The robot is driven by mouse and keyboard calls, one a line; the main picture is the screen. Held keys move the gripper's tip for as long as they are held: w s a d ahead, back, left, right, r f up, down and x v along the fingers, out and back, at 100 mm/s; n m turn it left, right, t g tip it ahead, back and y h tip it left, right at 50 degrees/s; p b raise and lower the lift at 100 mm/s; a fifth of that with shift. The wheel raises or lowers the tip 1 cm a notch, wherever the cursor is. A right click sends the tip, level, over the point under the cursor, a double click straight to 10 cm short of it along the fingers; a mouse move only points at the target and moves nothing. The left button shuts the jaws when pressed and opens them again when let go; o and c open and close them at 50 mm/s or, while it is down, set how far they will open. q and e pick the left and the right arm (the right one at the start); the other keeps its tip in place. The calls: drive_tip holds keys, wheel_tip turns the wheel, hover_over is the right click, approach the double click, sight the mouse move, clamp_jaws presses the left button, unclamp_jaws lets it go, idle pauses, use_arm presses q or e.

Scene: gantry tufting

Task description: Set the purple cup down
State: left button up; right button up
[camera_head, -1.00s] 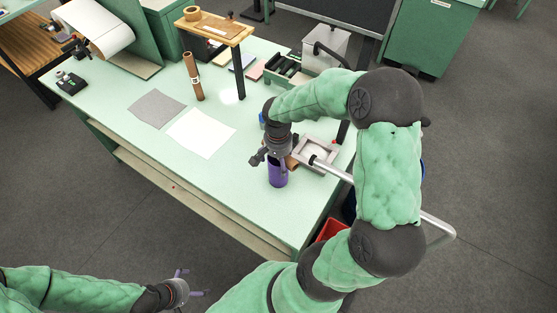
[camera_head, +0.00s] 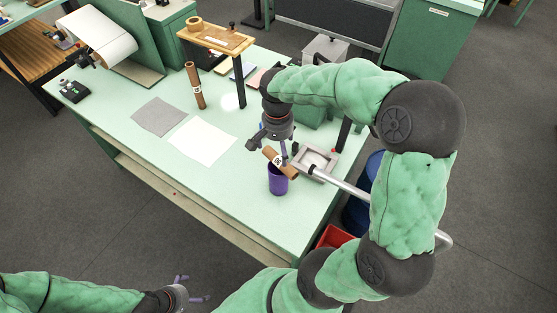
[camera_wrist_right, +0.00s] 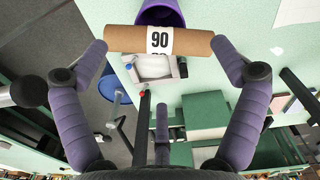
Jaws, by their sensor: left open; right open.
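The purple cup (camera_head: 278,186) stands upright on the light green table near its front right edge. Its rim also shows at the top of the right wrist view (camera_wrist_right: 160,14). My right gripper (camera_head: 269,150) is above the cup, fingers spread and apart from it. A brown cardboard tube (camera_head: 271,154) with a white "90" label crosses the cup's mouth. In the right wrist view the tube (camera_wrist_right: 125,40) spans between the open fingertips; I cannot tell whether they touch it or whether it rests on the cup. My left gripper (camera_head: 194,289) is open and empty, low in front of the table.
A grey tray (camera_head: 318,165) lies right of the cup, near a metal bar. A white sheet (camera_head: 205,142) and a grey sheet (camera_head: 159,117) lie to the left. An upright brown tube (camera_head: 195,85) and a small wooden stand (camera_head: 216,37) are further back. Table left of the cup is clear.

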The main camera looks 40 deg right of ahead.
drive_tip(key=n, duration=0.5)
drive_tip(key=shift+w+f, duration=0.1)
drive_tip(key=shift+f, duration=0.2)
drive_tip(key=n, duration=0.5)
drive_tip(key=shift+a+f+n, duration=0.1)
drive_tip(key=shift+f+n, duration=0.2)
drive_tip(key=shift+n, duration=0.1)
drive_tip(key=n, duration=0.4)
drive_tip(key=shift+w+f, duration=0.1)
drive_tip(key=shift+f, duration=0.1)
drive_tip(key=n, duration=0.6)
drive_tip(key=shift+w+a+f, duration=0.1)
drive_tip(key=shift+f, duration=0.3)
drive_tip(key=b, duration=0.1)
hover_over(277, 171)
drive_tip(key=s+a, duration=0.2)
drive_tip(key=f, duration=1)
drive_tip(key=shift+s+f, duration=0.2)
drive_tip(key=shift+f, duration=0.15)
drive_tip(key=c, duration=1.7)
drive_tip(key=shift+r, duration=0.1)
drive_tip(key=shift+c, duration=0.2)
